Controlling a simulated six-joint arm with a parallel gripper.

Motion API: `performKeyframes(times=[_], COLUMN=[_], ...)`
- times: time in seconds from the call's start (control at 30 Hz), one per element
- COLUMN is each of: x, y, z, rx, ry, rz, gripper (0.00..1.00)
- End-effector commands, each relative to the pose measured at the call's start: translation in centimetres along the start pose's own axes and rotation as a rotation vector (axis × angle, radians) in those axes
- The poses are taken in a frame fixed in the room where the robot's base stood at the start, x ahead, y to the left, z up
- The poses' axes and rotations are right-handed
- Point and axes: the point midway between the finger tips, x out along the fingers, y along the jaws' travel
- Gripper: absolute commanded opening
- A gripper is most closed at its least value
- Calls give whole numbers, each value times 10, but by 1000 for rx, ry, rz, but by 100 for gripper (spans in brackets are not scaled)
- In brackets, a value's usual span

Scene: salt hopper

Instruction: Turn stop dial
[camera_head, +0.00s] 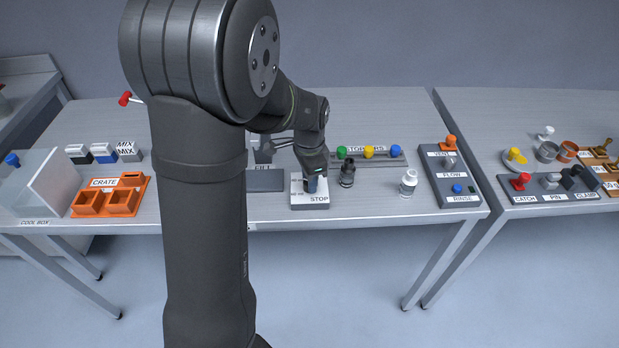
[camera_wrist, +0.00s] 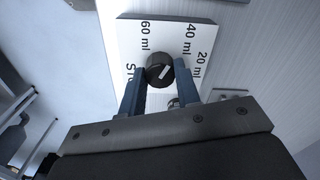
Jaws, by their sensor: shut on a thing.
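The stop dial is a round black knob (camera_wrist: 157,60) with a white pointer mark, on a white plate (camera_wrist: 140,38) printed 60 ml, 40 ml, 20 ml and a partly covered STOP label. The pointer slants to the upper right in the wrist view; I cannot tell exactly which label it meets. My gripper (camera_wrist: 160,73) has its two blue fingers on either side of the knob, shut on it. In the head view my gripper (camera_head: 312,186) points down at the white STOP block (camera_head: 318,203), and hides the knob.
A black-and-grey cylinder (camera_head: 347,172) stands close right of the STOP block. A rack with green, yellow and blue stoppers (camera_head: 368,152) is behind it. An orange crate (camera_head: 111,196) is at left.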

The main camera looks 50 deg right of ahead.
Motion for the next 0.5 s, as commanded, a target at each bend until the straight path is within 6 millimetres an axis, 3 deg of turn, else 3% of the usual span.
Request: performKeyframes(times=[0.5], x=[-1], y=[0], z=[0], rx=[-490], ry=[1], rz=[-2], gripper=[7])
